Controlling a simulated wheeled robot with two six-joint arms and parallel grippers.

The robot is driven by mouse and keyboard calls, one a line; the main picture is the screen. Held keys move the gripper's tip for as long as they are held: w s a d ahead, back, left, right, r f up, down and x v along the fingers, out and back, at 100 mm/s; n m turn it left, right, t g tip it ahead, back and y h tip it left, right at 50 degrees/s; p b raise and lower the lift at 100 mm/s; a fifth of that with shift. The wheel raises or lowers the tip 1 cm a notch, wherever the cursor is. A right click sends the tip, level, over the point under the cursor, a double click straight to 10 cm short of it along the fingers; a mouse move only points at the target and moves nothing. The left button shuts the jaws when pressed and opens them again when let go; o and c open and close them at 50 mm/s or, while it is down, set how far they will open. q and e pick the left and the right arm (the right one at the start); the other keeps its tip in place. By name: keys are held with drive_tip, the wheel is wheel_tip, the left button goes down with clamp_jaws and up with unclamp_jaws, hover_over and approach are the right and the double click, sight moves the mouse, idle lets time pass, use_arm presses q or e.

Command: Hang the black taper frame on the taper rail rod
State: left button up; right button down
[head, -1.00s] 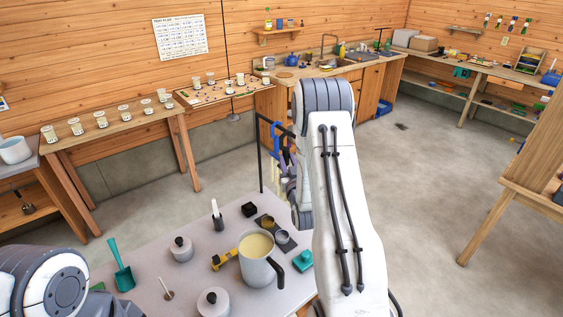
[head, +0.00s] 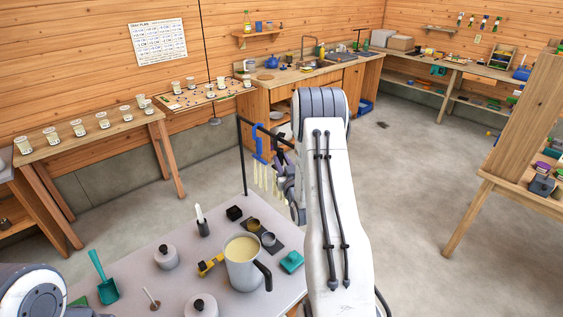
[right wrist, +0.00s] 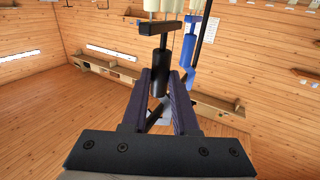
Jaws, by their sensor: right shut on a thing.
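My right gripper (right wrist: 160,85) is shut on the black taper frame (right wrist: 161,65), which has a dark round grip and a crossbar with pale tapers. In the head view the black frame (head: 281,152) shows partly beside my right arm, near the rail, with pale tapers hanging below. The taper rail rod (head: 243,160) is a thin black post with an arm at its top, behind the table. A blue taper frame (head: 257,140) is at the rail, left of the black one, and also shows in the right wrist view (right wrist: 189,48). I cannot tell whether the black frame touches the rod. My left gripper is out of view.
The grey table (head: 130,262) holds a wax-filled pitcher (head: 240,270), lidded pots (head: 166,257), a teal scoop (head: 103,280) and a teal block (head: 291,262). A bench with several cups (head: 102,120) stands at left. The floor at right is open.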

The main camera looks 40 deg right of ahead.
idle(0.3)
drive_tip(key=c, duration=0.6)
unclamp_jaws()
drive_tip(key=shift+f, duration=0.1)
